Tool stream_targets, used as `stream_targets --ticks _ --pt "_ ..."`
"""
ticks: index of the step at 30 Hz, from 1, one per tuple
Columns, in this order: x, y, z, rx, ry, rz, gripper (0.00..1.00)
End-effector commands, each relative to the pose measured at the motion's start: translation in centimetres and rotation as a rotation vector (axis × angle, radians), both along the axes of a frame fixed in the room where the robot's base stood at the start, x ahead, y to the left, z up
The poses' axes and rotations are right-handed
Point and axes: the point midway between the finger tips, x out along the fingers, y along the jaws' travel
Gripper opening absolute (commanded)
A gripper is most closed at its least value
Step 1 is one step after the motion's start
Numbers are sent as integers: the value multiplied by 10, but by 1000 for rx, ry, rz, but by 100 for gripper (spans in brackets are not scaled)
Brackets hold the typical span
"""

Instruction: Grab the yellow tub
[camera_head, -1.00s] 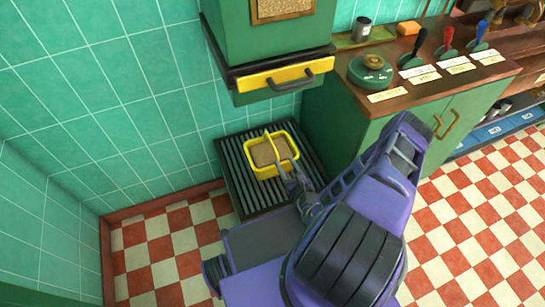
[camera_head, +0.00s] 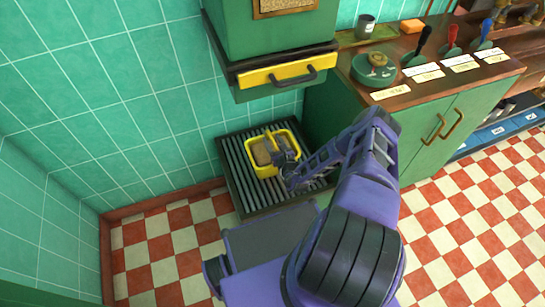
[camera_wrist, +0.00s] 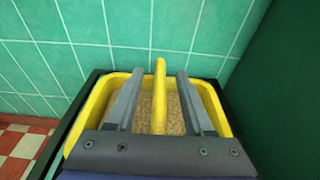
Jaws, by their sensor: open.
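The yellow tub (camera_head: 254,163) sits on a dark slatted stand, with a grainy tan filling inside. It also shows in the wrist view (camera_wrist: 222,116), where its yellow handle or divider bar (camera_wrist: 159,92) runs down the middle. My gripper (camera_head: 276,150) is over the tub and partly hides it in the head view. In the wrist view my gripper (camera_wrist: 158,88) is open, with one grey finger on each side of the yellow bar and visible gaps to it. The tub's near side is hidden behind my gripper's body.
The slatted stand (camera_head: 236,172) is against the green tiled wall (camera_head: 120,120). A green machine with a yellow drawer (camera_head: 290,73) overhangs behind the tub. A green cabinet (camera_head: 425,135) with a wooden counter stands close on the right. Checkered floor (camera_head: 165,255) lies open at the front left.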

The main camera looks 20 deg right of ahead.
Motion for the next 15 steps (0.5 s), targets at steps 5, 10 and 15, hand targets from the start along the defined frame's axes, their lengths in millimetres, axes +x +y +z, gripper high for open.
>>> stream_targets --ticks 5,10,15 --pt "1 0 0 0 0 0 52" --pt "1 0 0 0 0 0 32" --pt "1 0 0 0 0 0 2"
